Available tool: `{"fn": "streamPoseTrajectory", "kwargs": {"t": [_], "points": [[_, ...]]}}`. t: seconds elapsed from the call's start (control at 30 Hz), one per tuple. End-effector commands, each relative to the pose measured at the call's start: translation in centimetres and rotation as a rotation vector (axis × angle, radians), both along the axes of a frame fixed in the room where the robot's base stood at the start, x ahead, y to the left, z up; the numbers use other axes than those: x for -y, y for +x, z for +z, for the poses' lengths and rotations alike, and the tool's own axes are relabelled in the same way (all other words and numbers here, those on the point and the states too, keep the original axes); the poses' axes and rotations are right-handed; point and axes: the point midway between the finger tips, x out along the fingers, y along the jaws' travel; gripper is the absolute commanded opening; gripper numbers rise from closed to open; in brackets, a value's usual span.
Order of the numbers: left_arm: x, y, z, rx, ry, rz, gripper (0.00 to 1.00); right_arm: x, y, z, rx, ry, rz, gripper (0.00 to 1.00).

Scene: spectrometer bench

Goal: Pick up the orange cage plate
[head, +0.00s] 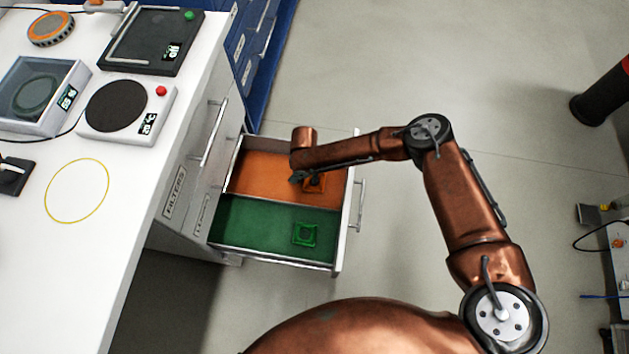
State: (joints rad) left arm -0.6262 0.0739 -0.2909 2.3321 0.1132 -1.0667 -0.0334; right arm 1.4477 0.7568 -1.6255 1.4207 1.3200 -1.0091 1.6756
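The orange cage plate (319,187) lies in the orange-lined compartment of an open drawer, in the middle of the head view. It is a small square piece, partly covered by my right arm and gripper. My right gripper (305,179) points down into this compartment, right at the plate. Only small dark parts of it show below the copper wrist. Whether its fingers touch the plate or are closed cannot be seen. My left gripper is not in view.
The open drawer (340,235) also has a green-lined compartment with a green square frame (305,234). The white bench (118,190) on the left carries several instruments and a yellow ring mark. A blue cabinet (258,50) stands behind. The floor to the right is mostly clear.

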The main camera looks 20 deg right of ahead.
Motion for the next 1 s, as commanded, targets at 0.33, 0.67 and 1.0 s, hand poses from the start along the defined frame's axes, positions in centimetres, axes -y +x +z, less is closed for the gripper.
{"fn": "streamPoseTrajectory", "kwargs": {"t": [0.33, 0.67, 1.0], "points": [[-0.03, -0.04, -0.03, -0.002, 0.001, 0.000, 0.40, 0.01, -0.03, -0.05, -0.001, 0.001, 0.000, 0.05], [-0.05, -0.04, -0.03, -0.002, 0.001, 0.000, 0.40, -0.01, -0.03, -0.04, -0.001, 0.001, 0.000, 0.00], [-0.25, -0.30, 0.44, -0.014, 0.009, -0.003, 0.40, -0.02, -0.01, 0.68, 0.001, 0.001, -0.001, 0.00]]}}
